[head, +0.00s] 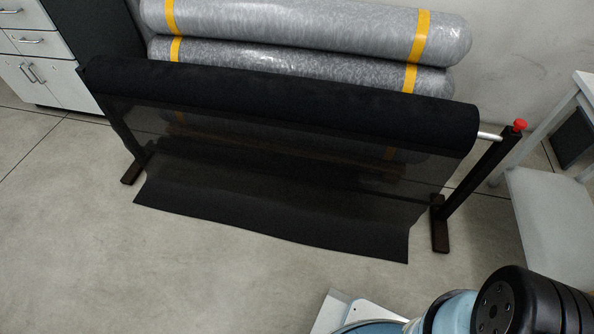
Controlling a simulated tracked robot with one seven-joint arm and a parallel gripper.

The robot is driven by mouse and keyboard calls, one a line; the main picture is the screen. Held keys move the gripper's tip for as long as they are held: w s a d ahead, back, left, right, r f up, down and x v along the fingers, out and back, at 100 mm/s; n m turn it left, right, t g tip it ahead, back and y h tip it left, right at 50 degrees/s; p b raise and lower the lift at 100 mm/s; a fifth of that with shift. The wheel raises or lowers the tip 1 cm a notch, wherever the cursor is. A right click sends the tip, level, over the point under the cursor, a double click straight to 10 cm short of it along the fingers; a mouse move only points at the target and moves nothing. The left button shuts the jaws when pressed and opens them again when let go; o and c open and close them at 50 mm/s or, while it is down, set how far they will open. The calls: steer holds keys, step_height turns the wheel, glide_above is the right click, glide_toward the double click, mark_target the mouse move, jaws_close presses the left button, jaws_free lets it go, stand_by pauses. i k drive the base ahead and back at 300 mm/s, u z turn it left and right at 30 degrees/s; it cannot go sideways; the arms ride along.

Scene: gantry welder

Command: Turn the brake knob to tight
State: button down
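A small red knob (520,125), which looks to be the brake knob, sits on top of the right post (480,176) of a dark floor stand. The stand carries a wide roll of black material (280,95) on a pale metal shaft (489,136). A sheet of the material hangs from the roll, and its end lies on the floor. The knob is small here and no setting marks can be read. My arm shows at the bottom right, well in front of the stand. My gripper is not in view.
Wrapped grey rolls with yellow bands (310,25) are stacked behind the stand by the wall. A white table or bench (555,215) stands close to the right post. White drawers (28,45) are at the back left. The concrete floor (190,265) in front is clear.

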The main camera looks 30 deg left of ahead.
mark_target(519, 124)
steer(key=k, duration=0.5)
steer(key=z, duration=0.65)
steer(key=i, duration=1.5)
steer(key=u, duration=2.4)
steer(key=i, duration=0.5)
steer(key=u, duration=0.1)
